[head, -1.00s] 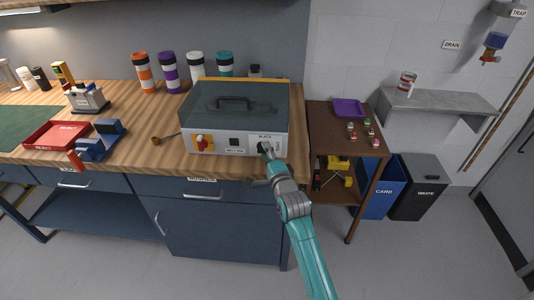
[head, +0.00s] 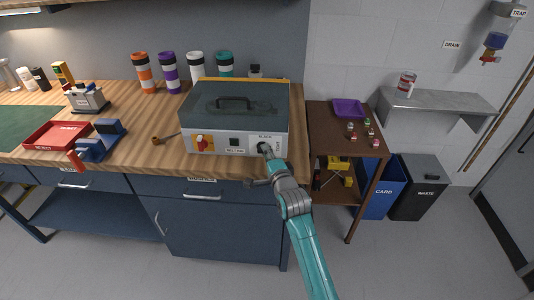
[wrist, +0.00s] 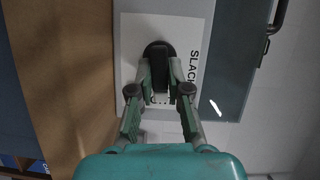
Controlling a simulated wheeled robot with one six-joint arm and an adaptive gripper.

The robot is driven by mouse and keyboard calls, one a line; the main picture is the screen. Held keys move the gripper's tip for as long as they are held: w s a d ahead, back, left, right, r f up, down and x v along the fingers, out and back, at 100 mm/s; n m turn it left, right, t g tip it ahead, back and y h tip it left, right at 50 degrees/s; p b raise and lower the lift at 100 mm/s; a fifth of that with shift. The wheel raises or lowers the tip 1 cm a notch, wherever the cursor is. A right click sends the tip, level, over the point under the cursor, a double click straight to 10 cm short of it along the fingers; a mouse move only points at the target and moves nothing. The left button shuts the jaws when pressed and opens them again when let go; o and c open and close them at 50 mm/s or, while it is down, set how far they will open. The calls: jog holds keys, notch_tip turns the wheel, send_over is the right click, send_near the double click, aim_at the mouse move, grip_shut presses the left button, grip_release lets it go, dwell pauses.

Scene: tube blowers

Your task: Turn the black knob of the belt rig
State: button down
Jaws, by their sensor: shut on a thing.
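The belt rig (head: 187,140) is a pale box with a dark, see-through lid and a handle, standing on the wooden bench. Its black knob (wrist: 158,52) is on a white front panel beside a label that reads SLACK in the wrist view. My gripper (wrist: 160,78) has one finger on each side of the knob's bar and is shut on it. In the head view my gripper (head: 266,154) reaches the right end of the rig's front, where it largely hides the knob.
A red and yellow switch (head: 201,142) and a black square (head: 235,140) are on the rig's front. A brown shelf unit (head: 330,126) stands close at right. A red tray (head: 60,133) and a blue device (head: 104,140) lie left. Floor in front is clear.

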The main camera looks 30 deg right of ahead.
jog(key=n, duration=0.1)
jog(key=n+g, duration=0.1)
jog(key=n, duration=0.1)
jog(key=shift+a+r+n+g, duration=0.1)
jog(key=shift+r+n+g, duration=0.2)
jog(key=shift+r, duration=0.05)
jog(key=n, duration=0.1)
jog(key=n+g, duration=0.1)
jog(key=shift+w+a+r+n+h, duration=0.15)
jog(key=shift+w+r+n+h, duration=0.1)
jog(key=shift+n+h, duration=0.15)
jog(key=n+g, duration=0.1)
jog(key=n+g+h, duration=0.1)
jog(key=n, duration=0.1)
jog(key=shift+w+a+r, duration=0.1)
jog(key=shift+a+r, duration=0.05)
jog(key=shift+a, duration=0.15)
jog(key=n, duration=0.1)
jog(key=n+g+h, duration=0.1)
jog(key=shift+w+a+n+h, duration=0.2)
jog(key=shift+n+h, duration=0.1)
jog(key=shift+n, duration=0.1)
jog(key=shift+g, duration=0.3)
jog(key=c, duration=1.1)
grip_release()
